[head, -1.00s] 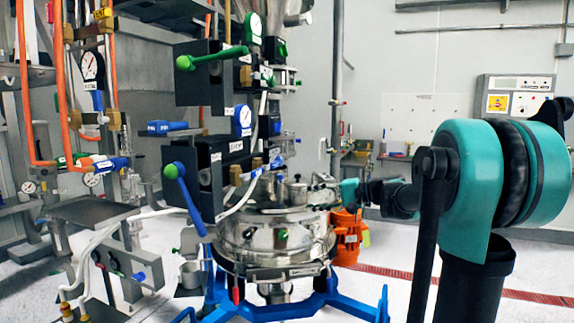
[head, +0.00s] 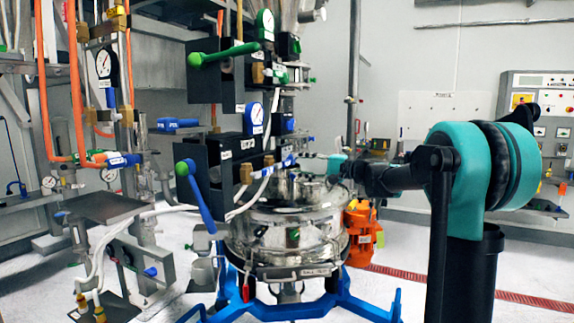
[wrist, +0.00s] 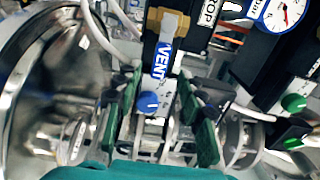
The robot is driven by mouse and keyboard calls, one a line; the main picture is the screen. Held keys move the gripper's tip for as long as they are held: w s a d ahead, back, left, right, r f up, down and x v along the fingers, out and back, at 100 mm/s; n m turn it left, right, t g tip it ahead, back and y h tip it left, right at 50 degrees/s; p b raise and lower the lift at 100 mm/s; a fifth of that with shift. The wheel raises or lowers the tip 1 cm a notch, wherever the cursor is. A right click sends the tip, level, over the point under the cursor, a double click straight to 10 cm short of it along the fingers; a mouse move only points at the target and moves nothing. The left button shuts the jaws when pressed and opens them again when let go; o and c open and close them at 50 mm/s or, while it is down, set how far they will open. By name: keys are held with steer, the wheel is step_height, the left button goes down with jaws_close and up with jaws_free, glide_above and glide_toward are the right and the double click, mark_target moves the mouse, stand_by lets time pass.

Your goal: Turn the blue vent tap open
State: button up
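The tap seems to lie beyond the fingertips; the exact depth I cannot tell. In the head view my gripper (head: 336,162) is beside the valve blocks above the steel sifter; its fingers are too small to read there.
The steel sifter vessel (head: 290,235) stands below on a blue frame. A blue lever with a green ball (head: 200,197) and a green lever (head: 226,54) stick out left. A gauge (wrist: 283,12) and a green knob (wrist: 293,103) are right of my gripper.

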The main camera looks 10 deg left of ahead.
mark_target(289, 163)
steer(key=x, duration=0.5)
steer(key=shift+w+a, duration=0.1)
steer(key=shift+a, duration=0.25)
steer(key=shift+c, duration=0.2)
jaws_close()
